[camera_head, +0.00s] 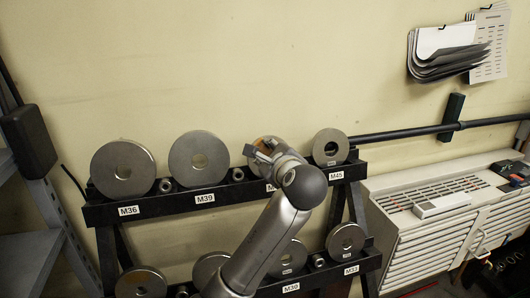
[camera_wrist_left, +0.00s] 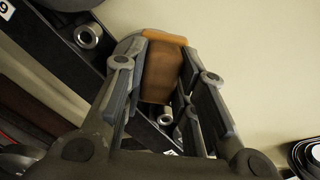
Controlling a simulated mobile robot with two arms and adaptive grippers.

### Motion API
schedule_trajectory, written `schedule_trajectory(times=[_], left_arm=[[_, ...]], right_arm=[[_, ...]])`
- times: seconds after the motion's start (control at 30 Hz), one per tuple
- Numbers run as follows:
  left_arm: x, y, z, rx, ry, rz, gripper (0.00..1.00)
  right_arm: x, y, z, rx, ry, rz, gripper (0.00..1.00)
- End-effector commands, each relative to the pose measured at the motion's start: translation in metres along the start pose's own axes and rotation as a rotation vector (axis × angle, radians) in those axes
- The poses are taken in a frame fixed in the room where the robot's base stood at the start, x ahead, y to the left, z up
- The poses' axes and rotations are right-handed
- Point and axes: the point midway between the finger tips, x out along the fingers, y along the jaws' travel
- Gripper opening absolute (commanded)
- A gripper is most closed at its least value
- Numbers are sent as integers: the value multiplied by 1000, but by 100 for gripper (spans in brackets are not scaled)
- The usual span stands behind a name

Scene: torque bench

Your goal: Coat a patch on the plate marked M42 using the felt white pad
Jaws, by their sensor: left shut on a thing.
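My left gripper (camera_head: 262,151) is in front of the plate between those marked M39 and M45; that plate's label (camera_head: 270,187) is mostly hidden by my arm. Only a little of this plate's rim shows around the gripper. In the left wrist view, my left gripper (camera_wrist_left: 165,75) is shut on an orange-brown block (camera_wrist_left: 160,72), which looks brown rather than white. A grey plate edge (camera_wrist_left: 128,45) shows just beyond the fingers. I cannot tell whether the block touches the plate. My right gripper is not in view.
The black rack (camera_head: 225,193) also holds plates M36 (camera_head: 123,168), M39 (camera_head: 199,158) and M45 (camera_head: 331,147) on top, with several more below. A white drawer cabinet (camera_head: 440,215) stands at right. The wall above the rack is clear.

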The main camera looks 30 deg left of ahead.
Motion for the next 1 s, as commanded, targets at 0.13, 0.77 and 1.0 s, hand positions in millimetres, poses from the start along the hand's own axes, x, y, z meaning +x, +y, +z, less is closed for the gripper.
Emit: schedule_trajectory(times=[0.13,0.77,1.0], left_arm=[[-3,0,0,-1,0,0,7],[-31,0,0,-2,-1,-1,7],[-33,0,0,-1,-1,0,7]], right_arm=[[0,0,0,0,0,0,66],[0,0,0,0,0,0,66],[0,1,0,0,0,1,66]])
